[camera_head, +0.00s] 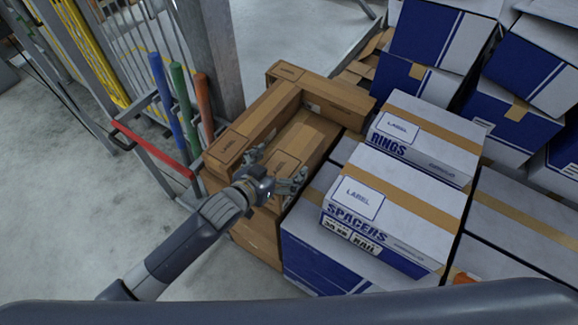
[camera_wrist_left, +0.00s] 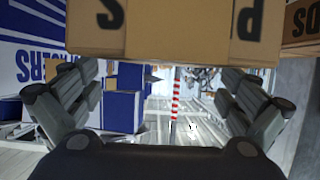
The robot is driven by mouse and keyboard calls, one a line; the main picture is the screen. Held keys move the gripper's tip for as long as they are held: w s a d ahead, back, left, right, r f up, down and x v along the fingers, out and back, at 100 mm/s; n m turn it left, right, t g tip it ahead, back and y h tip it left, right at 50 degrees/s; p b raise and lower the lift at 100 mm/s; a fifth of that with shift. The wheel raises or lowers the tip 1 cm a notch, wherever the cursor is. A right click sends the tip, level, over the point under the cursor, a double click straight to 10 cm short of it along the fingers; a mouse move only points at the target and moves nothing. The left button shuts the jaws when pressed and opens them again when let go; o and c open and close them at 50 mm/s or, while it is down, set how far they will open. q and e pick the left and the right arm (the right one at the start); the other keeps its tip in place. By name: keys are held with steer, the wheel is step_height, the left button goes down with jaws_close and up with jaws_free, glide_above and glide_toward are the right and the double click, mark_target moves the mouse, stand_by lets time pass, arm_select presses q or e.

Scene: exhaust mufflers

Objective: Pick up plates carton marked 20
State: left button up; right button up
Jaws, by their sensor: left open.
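A brown carton (camera_head: 305,140) with a "LABEL" patch lies among other brown cartons near the middle of the head view. No "20" or "plates" wording is readable there. My left gripper (camera_head: 274,170) is open at its near end, with nothing visibly held. In the left wrist view, a brown carton (camera_wrist_left: 180,35) with upside-down letters "P" and "S" spans the top, beyond the left gripper's spread fingers (camera_wrist_left: 160,78). I cannot tell whether the fingers touch it. My right gripper is not in view.
A white-and-blue SPACERS carton (camera_head: 395,205) and a RINGS carton (camera_head: 430,135) stand close to the right. Brown cartons (camera_head: 235,145) border the left and back. A metal post (camera_head: 212,50) and a rack with coloured handles (camera_head: 180,95) stand left. Floor is clear at lower left.

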mark_target(288, 157)
arm_select(q)
steer(key=shift+f+p+x, duration=0.2)
steer(key=shift+p+x, duration=0.1)
steer(key=shift+x, duration=2.2)
steer(key=shift+a, duration=0.2)
steer(key=shift+c, duration=0.2)
steer(key=c, duration=1.8)
steer(key=shift+c, duration=0.9)
